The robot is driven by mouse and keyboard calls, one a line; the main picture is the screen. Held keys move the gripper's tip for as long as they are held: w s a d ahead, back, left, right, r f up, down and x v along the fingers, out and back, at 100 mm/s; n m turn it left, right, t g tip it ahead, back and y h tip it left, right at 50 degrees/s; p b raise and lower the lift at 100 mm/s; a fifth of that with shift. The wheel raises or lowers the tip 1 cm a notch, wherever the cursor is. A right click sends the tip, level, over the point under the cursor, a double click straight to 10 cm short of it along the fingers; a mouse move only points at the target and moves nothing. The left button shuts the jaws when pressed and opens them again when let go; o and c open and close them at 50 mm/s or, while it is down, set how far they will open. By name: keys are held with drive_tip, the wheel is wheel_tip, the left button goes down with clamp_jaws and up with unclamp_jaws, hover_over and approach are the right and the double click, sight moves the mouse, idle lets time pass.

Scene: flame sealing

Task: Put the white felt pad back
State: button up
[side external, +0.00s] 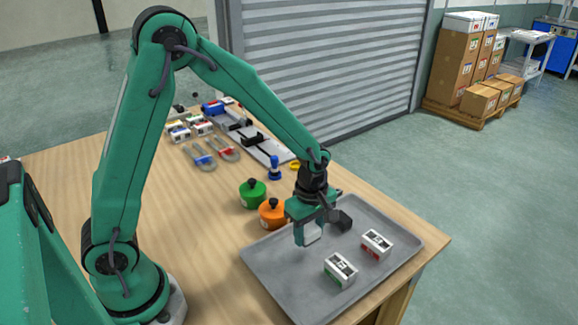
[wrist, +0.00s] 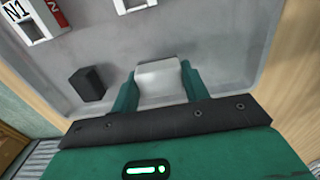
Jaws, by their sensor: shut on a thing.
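My gripper (side external: 307,234) is over the left part of the grey tray (side external: 277,271), shut on the white felt pad (side external: 314,235). In the wrist view the pad (wrist: 160,78) is a pale block between the two green fingers (wrist: 157,92), with its lower side hidden by the gripper. The pad is low over the tray; I cannot tell whether it touches the floor of it.
A dark block (side external: 343,221) stands in the tray behind the gripper. Two white boxes, one green-marked (side external: 340,270) and one red-marked (side external: 376,244), sit to the right. Orange (side external: 272,213) and green (side external: 252,194) round pots stand just outside the tray.

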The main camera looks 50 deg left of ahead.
sight(309, 240)
drive_tip(key=shift+f, duration=1.7)
drive_tip(key=shift+f, duration=0.1)
drive_tip(key=o, duration=1)
drive_tip(key=shift+c, duration=0.2)
wheel_tip(309, 240, up, 12)
drive_tip(key=shift+r, duration=0.1)
drive_tip(key=shift+r, duration=0.1)
